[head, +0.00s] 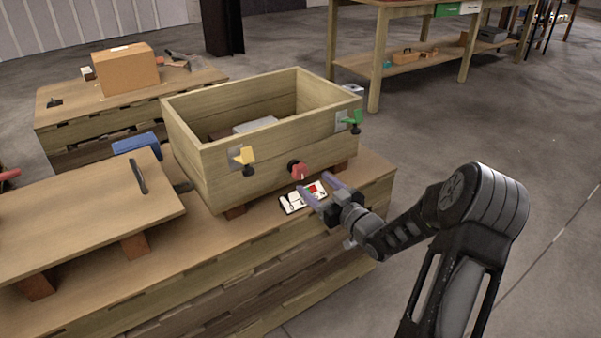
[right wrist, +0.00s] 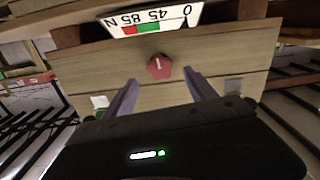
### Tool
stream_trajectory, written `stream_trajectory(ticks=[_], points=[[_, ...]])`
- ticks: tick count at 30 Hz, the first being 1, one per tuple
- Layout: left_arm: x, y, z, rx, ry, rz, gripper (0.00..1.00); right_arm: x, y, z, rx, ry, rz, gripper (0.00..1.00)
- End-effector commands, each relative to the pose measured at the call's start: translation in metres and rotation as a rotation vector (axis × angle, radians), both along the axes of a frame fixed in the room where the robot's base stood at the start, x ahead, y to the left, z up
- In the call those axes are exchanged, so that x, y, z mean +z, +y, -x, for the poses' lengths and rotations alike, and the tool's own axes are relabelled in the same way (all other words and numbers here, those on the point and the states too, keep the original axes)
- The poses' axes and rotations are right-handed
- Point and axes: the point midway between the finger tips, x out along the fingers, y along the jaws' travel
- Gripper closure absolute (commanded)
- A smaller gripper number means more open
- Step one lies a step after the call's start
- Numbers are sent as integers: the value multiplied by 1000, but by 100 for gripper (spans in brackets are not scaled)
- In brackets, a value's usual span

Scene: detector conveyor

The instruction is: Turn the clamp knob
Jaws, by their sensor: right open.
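The clamp knob (head: 298,170) is red and sits on the front wall of a wooden box (head: 217,165). In the right wrist view the red knob (right wrist: 160,67) shows a white line mark on its face. My right gripper (head: 319,184) is open, its two purple fingers pointing at the box front. In the right wrist view the fingertips (right wrist: 160,75) lie to either side of the knob in the picture, apart from it. A scale card (head: 303,197) with a red patch lies below the knob; the wrist view shows green, red and numbers on it (right wrist: 150,22). My left gripper is not in view.
A yellow toggle (head: 244,156) and a green toggle (head: 353,120) flank the knob on the box front. A wooden board (head: 80,215) with a dark handle lies left on the bench (head: 250,252). A cardboard box (head: 127,70) stands behind. Floor right is clear.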

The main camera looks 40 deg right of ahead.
Motion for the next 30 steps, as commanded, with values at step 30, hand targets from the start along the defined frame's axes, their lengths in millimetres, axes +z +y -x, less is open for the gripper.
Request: stream_trajectory(ticks=[30], points=[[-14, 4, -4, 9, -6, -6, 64, 0, -1, -78, 0, 0, -3, 35]])
